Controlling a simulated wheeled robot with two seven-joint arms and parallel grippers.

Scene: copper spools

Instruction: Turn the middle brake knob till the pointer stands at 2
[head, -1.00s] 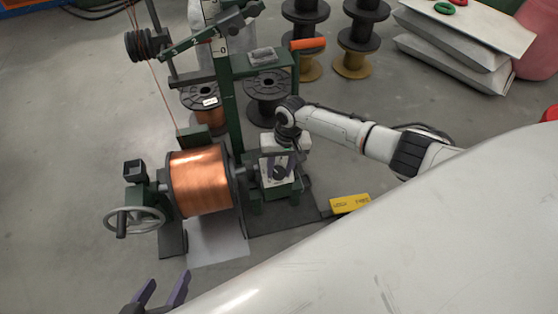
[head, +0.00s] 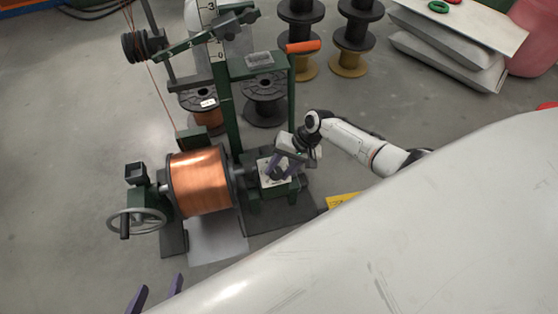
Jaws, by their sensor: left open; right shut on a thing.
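A small brake stand carries a white dial plate (head: 266,182) with a dark knob (head: 275,173) on it, just right of the copper spool (head: 200,182). My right gripper (head: 280,168) reaches down from the upper right, tilted, and is shut on the knob. Its purple-grey fingers hide much of the knob and plate. The pointer and dial marks are too small and covered to read. My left gripper (head: 155,297) is open and empty at the bottom edge, low and left, apart from the machine; only its fingertips show.
A handwheel (head: 136,222) stands left of the copper spool. A green frame with an orange-ended lever (head: 303,47) and a numbered white scale (head: 208,13) rises behind. Dark spools (head: 265,95) stand at the back. A yellow block (head: 340,199) lies right of the stand.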

